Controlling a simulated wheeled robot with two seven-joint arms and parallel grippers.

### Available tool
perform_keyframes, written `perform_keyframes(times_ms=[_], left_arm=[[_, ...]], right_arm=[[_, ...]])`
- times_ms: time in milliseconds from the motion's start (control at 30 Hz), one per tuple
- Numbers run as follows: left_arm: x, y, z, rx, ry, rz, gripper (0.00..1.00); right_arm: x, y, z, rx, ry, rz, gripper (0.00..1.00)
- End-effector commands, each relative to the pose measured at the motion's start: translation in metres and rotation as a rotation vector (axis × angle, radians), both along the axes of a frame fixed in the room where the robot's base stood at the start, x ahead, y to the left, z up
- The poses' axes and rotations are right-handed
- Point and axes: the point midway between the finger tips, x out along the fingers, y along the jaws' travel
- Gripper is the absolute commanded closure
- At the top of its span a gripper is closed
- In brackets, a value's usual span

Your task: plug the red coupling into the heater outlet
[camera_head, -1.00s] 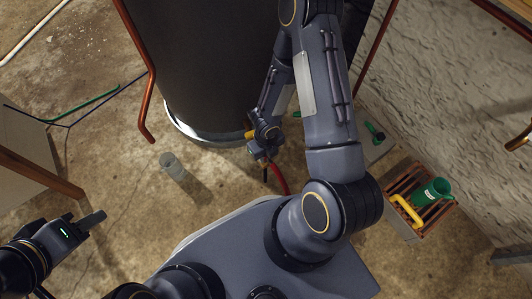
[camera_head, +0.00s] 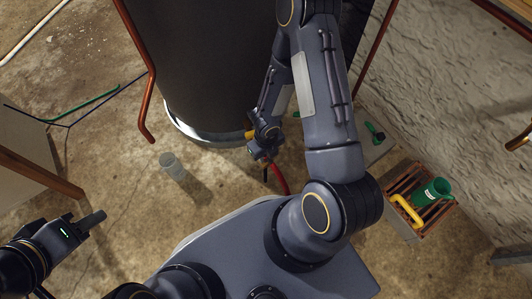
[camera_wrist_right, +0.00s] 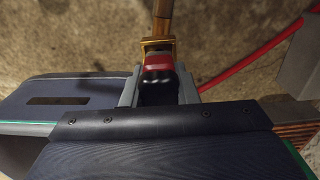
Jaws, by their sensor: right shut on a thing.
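The heater (camera_head: 212,65) is a large dark cylinder at the top of the head view. A yellow-brass fitting (camera_head: 249,134) shows low on it. My right gripper (camera_head: 262,155) is beside that fitting. In the right wrist view my right gripper (camera_wrist_right: 158,88) is shut on the red coupling (camera_wrist_right: 157,63). The coupling's front meets or nearly meets a brass collar (camera_wrist_right: 157,44), in line with a brass pipe (camera_wrist_right: 162,14). I cannot tell how deep it sits. A red hose (camera_head: 278,180) hangs near the gripper. My left gripper (camera_head: 92,222) is far away at lower left; its jaw gap is unclear.
A translucent jar (camera_head: 172,166) stands on the concrete floor. A crate (camera_head: 402,221) with a green cup (camera_head: 432,192) and a yellow handle-shaped thing (camera_head: 406,210) is at right, by a rough wall (camera_head: 450,100). A copper pipe (camera_head: 147,95) runs left of the heater.

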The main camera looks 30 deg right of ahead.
Motion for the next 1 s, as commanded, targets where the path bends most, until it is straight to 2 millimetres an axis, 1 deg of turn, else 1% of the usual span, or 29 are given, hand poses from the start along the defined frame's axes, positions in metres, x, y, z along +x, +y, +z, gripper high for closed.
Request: perform_keyframes(times_ms=[267,1000], left_arm=[[0.000,0.000,-0.002,0.000,0.000,0.000,0.64],[0.000,0.000,-0.017,0.000,0.000,0.000,0.64]], right_arm=[[0.000,0.000,-0.002,0.000,0.000,0.000,1.00],[0.000,0.000,-0.017,0.000,0.000,0.000,1.00]])
